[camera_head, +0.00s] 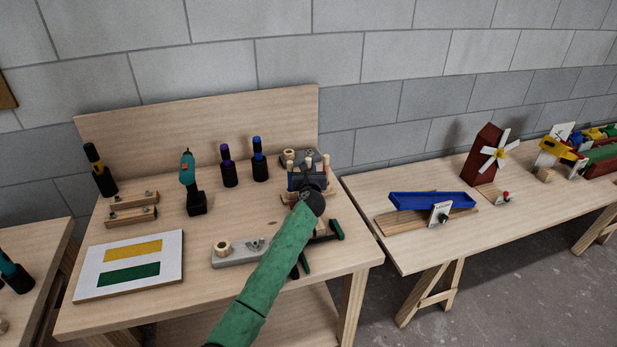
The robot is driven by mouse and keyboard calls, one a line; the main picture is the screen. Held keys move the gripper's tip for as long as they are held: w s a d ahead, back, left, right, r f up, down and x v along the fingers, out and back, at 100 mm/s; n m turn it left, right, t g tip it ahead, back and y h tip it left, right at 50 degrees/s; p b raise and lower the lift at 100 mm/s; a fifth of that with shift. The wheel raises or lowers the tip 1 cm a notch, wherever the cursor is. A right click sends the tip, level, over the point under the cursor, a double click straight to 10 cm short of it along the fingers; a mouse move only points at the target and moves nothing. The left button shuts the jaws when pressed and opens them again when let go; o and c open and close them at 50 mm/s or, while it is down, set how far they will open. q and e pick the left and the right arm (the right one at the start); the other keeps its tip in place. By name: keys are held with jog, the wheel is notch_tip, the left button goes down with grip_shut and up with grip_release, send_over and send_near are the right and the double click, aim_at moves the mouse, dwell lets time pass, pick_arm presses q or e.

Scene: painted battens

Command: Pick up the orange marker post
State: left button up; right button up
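I cannot make out an orange marker post in the head view. My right gripper is not in view.
A board with yellow and green bars (130,282) lies front left. A blue tray (432,201) is on the right table.

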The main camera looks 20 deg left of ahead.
pick_arm(q)
grip_shut()
jog(key=shift+r, duration=0.1)
